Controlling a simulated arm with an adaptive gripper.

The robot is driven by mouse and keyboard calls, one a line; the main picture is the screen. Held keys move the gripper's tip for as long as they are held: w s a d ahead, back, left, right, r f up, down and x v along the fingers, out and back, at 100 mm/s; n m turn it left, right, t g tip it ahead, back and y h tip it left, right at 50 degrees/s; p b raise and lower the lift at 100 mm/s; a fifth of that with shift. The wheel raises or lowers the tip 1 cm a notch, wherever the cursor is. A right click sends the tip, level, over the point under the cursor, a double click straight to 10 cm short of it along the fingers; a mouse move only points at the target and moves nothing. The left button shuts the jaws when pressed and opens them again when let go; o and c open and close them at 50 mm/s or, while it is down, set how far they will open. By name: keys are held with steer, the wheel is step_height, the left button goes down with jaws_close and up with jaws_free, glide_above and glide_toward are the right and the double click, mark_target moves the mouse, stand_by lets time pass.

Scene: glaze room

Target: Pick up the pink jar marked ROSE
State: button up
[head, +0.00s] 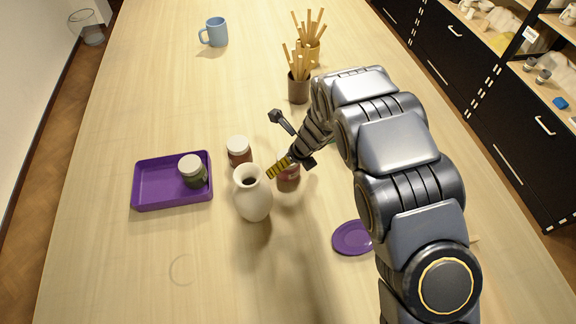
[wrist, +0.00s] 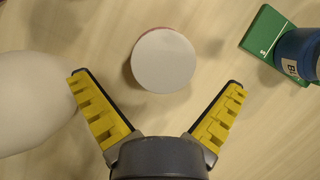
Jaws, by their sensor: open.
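A pinkish-red jar (head: 289,184) stands on the table, just right of the white vase. My gripper hides part of it in the head view. In the wrist view a round white lid with a pink rim (wrist: 165,60) appears from above, between and slightly beyond the fingertips. No ROSE marking can be read. My gripper (head: 289,169) is open above this jar, with its yellow-padded fingers (wrist: 157,80) spread wide to either side of the lid. Nothing is held.
The white vase (head: 253,200) is close to the left finger. A reddish-brown jar with white lid (head: 239,156) stands behind the vase. A purple tray (head: 147,188) holds a dark green jar (head: 194,176). A purple saucer (head: 351,238) lies in front.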

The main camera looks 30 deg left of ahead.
steer(key=x, duration=0.4)
steer(key=shift+w+r, duration=0.1)
steer(key=c, duration=1.2)
steer(key=shift+o, duration=0.2)
steer(key=shift+r, duration=0.15)
